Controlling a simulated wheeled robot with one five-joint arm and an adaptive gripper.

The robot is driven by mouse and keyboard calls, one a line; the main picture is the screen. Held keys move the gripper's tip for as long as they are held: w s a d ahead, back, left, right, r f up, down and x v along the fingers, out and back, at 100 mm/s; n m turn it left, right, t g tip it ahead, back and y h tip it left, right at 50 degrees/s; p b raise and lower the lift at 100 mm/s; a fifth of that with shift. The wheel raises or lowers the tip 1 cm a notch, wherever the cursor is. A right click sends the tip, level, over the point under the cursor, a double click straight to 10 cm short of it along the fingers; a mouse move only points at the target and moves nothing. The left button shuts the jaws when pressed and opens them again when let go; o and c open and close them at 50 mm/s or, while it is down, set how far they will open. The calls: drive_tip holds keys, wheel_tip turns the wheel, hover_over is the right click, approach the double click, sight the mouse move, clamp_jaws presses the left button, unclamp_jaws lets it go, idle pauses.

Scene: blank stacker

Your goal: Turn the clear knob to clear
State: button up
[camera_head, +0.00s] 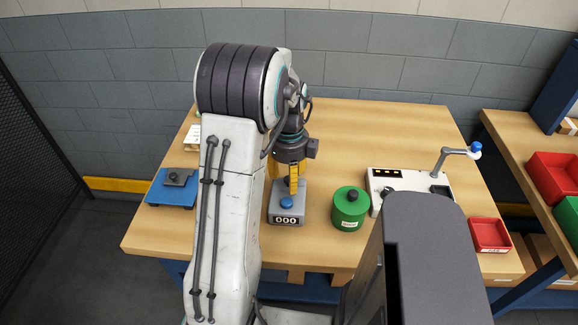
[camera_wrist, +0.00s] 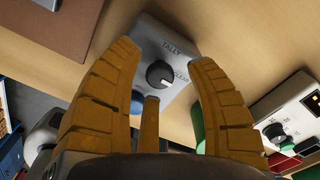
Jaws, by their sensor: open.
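The tally box (camera_head: 287,208) is a grey unit with a blue button and a display reading 000, on the wooden table. In the wrist view its grey top (camera_wrist: 184,52) bears the word TALLY and a black round knob (camera_wrist: 160,74) with a white pointer mark toward the lower right. Small lettering beside the knob is partly hidden by a finger. My gripper (camera_head: 293,178) is above the back of the box, fingers pointing down. In the wrist view my gripper (camera_wrist: 166,62) is open, its yellow-brown fingers spread either side of the knob, with no visible contact.
A green canister (camera_head: 350,209) stands close right of the box. Beyond it is a white console (camera_head: 400,182) with a crank, and a red tray (camera_head: 489,235). A blue base (camera_head: 171,190) lies at the left edge. The table behind is mostly clear.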

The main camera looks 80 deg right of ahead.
wheel_tip(320, 180, up, 12)
drive_tip(key=shift+f, duration=0.15)
idle(0.4)
idle(0.8)
